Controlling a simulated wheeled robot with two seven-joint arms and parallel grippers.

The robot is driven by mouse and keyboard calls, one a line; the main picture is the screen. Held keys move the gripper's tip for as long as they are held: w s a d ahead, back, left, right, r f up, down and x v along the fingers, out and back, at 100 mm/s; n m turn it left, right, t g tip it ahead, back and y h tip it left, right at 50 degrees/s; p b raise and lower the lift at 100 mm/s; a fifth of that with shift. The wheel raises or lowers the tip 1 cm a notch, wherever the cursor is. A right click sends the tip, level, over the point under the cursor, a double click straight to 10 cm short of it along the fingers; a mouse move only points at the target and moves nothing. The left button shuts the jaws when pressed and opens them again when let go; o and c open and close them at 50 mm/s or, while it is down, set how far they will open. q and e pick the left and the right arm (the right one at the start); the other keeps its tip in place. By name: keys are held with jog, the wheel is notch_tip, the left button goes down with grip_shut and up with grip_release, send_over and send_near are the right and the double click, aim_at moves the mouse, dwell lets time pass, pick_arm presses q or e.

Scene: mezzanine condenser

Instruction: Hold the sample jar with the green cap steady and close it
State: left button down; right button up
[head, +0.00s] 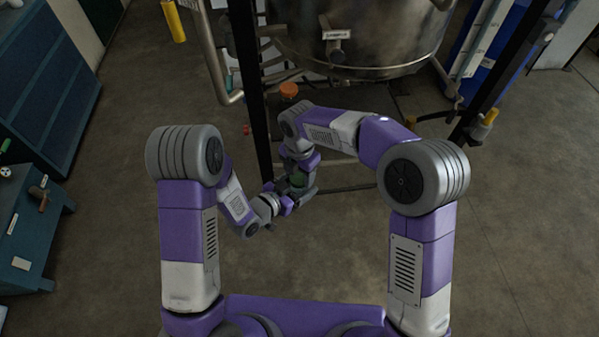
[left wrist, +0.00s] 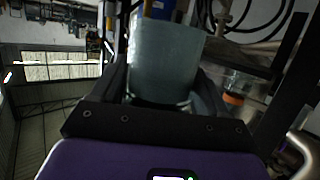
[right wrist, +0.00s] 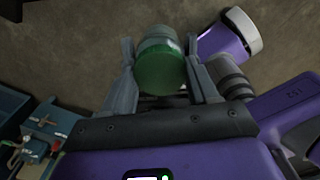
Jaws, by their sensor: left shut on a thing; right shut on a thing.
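The sample jar shows in the left wrist view as a pale grey-blue body (left wrist: 165,50) between the fingers of my left gripper (left wrist: 162,85), which is shut on it. The green cap (right wrist: 160,68) shows in the right wrist view between the fingers of my right gripper (right wrist: 168,75), which is shut on it. A paler band lies just behind the cap there. In the head view the right gripper (head: 299,178) comes down from above and the left gripper (head: 283,203) comes in from the left, close together. Whether the cap is seated or tight cannot be told.
A large steel vessel (head: 365,35) stands on a dark frame just beyond the arms, with a black post (head: 251,90) close to the grippers. An orange knob (head: 288,89) sits behind them. A teal cabinet (head: 30,225) is at the left. The floor in front is clear.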

jog(key=m, duration=0.4)
jog(key=shift+m, duration=0.3)
jog(key=m, duration=0.5)
jog(key=shift+m, duration=0.3)
jog(key=o, duration=1.2)
jog(key=shift+c, duration=0.2)
jog(key=shift+r, duration=2.25)
jog(key=shift+c, duration=0.4)
